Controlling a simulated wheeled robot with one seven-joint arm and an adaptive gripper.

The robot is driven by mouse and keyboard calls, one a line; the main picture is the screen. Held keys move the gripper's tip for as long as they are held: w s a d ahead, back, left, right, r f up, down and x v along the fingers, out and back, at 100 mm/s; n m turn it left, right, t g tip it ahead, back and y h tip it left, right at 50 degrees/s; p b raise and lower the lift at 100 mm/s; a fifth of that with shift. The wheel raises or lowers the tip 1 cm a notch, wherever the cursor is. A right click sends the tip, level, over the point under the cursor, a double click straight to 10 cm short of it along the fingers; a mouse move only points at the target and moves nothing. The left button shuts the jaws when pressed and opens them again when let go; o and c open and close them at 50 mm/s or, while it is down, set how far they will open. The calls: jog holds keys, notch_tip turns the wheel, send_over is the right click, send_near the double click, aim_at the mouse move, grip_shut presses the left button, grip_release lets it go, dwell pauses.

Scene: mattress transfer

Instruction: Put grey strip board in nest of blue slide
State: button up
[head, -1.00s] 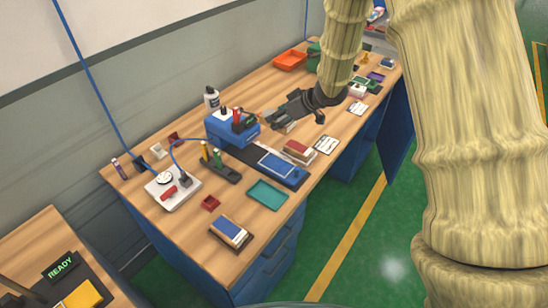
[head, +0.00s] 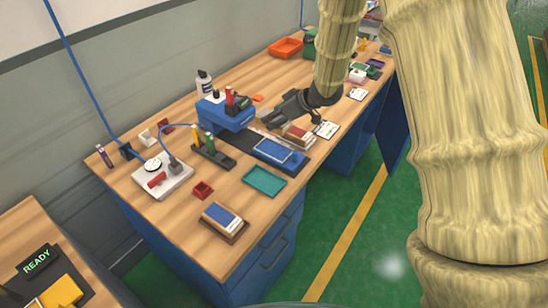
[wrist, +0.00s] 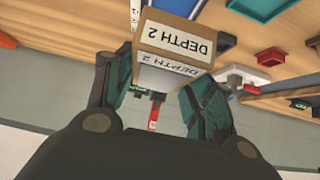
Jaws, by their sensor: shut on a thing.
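A blue slide (head: 277,151) lies on a dark base in front of a blue box-shaped unit (head: 226,115) on the bench. My gripper (head: 266,123) is just behind the slide and to the right of the blue unit, above the bench. In the wrist view my gripper (wrist: 163,92) is shut on a brown block (wrist: 178,36) with white "DEPTH 2" labels, between its teal pads. I cannot pick out a grey strip board for certain. The slide's nest is too small to make out.
A brown-red block (head: 298,134) stands right of the slide beside a white card (head: 326,129). A black holder (head: 213,155) with upright tools is left.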

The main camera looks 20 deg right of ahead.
jog(key=shift+w+f, duration=0.1)
jog(key=shift+f, duration=0.55)
jog(key=shift+f+p, duration=0.4)
jog(key=shift+f, duration=4.35)
jog(key=shift+f, duration=0.15)
jog(key=o, duration=1.1)
jog(key=b+v, duration=0.1)
jog(key=v, duration=1.1)
